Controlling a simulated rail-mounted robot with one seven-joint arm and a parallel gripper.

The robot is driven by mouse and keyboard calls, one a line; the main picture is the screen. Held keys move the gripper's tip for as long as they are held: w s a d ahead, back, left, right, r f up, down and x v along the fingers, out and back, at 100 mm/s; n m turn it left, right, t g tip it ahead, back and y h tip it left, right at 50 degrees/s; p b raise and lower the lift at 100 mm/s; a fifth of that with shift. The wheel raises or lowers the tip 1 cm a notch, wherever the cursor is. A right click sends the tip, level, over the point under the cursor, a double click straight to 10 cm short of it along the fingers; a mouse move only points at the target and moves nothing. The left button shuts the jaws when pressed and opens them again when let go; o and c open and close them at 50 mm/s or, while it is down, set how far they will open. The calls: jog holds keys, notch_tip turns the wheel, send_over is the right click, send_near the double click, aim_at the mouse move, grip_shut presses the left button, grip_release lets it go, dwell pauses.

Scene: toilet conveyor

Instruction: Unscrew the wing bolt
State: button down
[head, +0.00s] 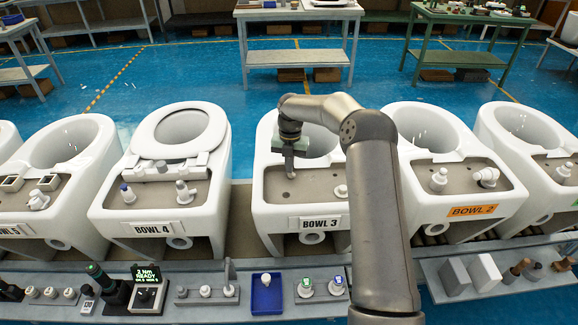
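My gripper (291,172) points down over the rear deck of the white toilet labelled BOWL 3 (266,205), near the deck's left side. Its fingers are small and dark here, and I cannot tell whether they are apart or closed, or whether they touch anything. I cannot make out a wing bolt; one may be hidden at the fingertips. A small white fitting (341,191) stands on the same deck to the right of my gripper, partly beside my arm. My arm hides part of the bowl's right side.
BOWL 4 (105,213), with a raised-rim seat (216,128), stands left; BOWL 2 (512,205) stands right. The front ledge holds a blue bin (266,298), a torque display (146,275), white fittings (306,288) and pale blocks (485,272). Workbenches stand behind on blue floor.

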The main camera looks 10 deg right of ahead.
jog(key=shift+s+a+f, duration=0.25)
jog(key=shift+a+f, duration=0.25)
jog(key=shift+f, duration=0.05)
jog(key=n+p, duration=0.1)
jog(key=n, duration=0.2)
jog(key=shift+s, duration=0.1)
jog(key=shift+n, duration=1)
jog(key=c, duration=2.1)
grip_release()
jog(key=shift+w+r+p, duration=0.2)
jog(key=shift+r+p, duration=0.75)
jog(key=shift+r, duration=0.35)
jog(key=shift+d+r, duration=0.25)
jog(key=shift+r, duration=0.3)
jog(key=o, duration=0.9)
jog(key=shift+d+r, duration=0.1)
jog(key=shift+o, duration=0.2)
